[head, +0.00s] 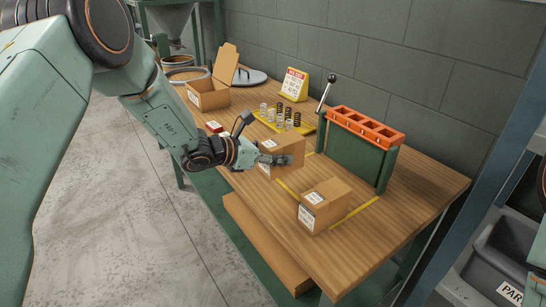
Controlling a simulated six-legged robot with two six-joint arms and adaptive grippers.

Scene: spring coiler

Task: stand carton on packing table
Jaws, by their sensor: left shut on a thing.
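My left gripper (275,160) reaches in from the left over the wooden packing table (425,195). It is shut on a closed brown carton (283,144) near the middle of the table. The fingers hide part of the carton's near side. The carton looks upright, at or just above the tabletop; I cannot tell whether it touches. A second closed carton (325,205) with white labels stands upright nearer the front, beside yellow tape lines (357,211). My right gripper is not in view.
An open carton (209,95) stands at the far left end. Behind the held carton are a yellow tray of springs (289,120), a yellow sign (294,84) and a green lever press with an orange top (365,127). The table's right front is clear. A grey bin (500,255) stands at right.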

